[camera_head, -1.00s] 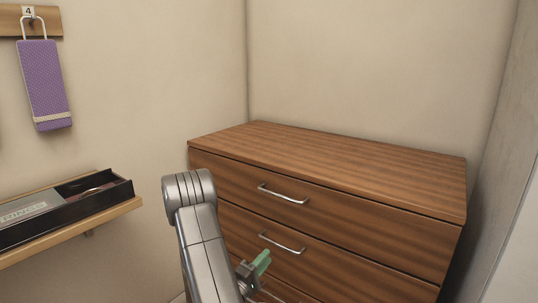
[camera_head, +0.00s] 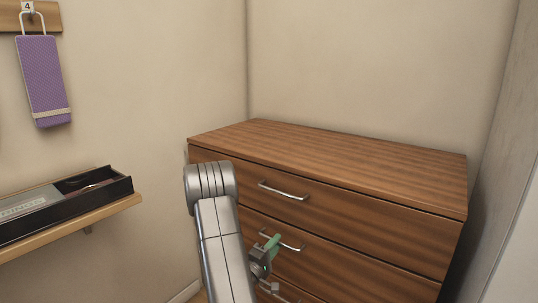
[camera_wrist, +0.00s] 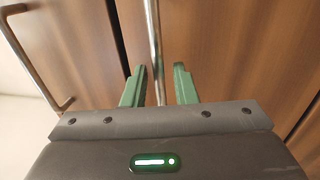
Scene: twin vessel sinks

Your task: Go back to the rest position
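My gripper (camera_head: 271,246) is in front of the brown wooden drawer chest (camera_head: 340,150), near the second drawer's handle (camera_head: 292,245). In the wrist view my gripper (camera_wrist: 160,69) has its two green fingers spread apart. A metal bar handle (camera_wrist: 154,40) runs between them in the picture, with a gap on both sides. Nothing is held. My grey arm stands in front of the chest's left part and hides some of it. All the drawers in view look shut.
The upper drawer has its own bar handle (camera_head: 283,190). A wooden wall shelf (camera_head: 100,217) at the left bears a black open box (camera_head: 70,211). A purple towel (camera_head: 43,80) hangs above it. The chest top is bare, and walls close in behind and at the right.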

